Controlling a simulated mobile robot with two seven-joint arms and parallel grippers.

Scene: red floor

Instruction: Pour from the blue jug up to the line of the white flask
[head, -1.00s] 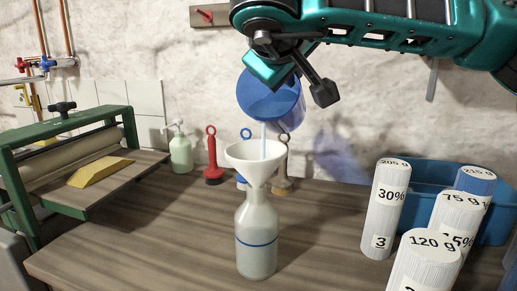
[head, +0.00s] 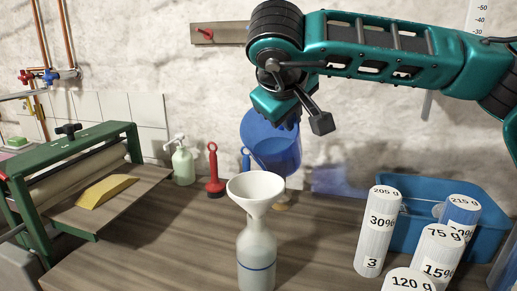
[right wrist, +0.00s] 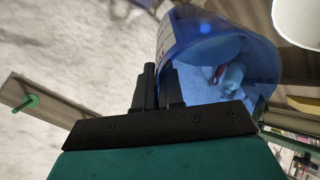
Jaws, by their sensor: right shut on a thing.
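The blue jug (head: 272,145) is translucent and hangs tilted behind and above the white funnel (head: 256,190). My right gripper (head: 290,117) is shut on it; in the right wrist view two dark fingers (right wrist: 160,88) are at the jug's wall (right wrist: 180,50). No stream shows from the jug. The funnel sits in the neck of the white flask (head: 256,243), which stands upright with a blue line (head: 257,267) around it. The picture's lower edge cuts off the flask's base, and the liquid level is hard to make out. My left gripper is out of view.
White numbered cylinders (head: 378,232) stand at right before a blue bin (head: 400,226). A green roller press (head: 75,170) with a yellow wedge (head: 105,191) is at left. A pump bottle (head: 183,162) and a red-handled tool (head: 214,172) stand behind. The tabletop left of the flask is clear.

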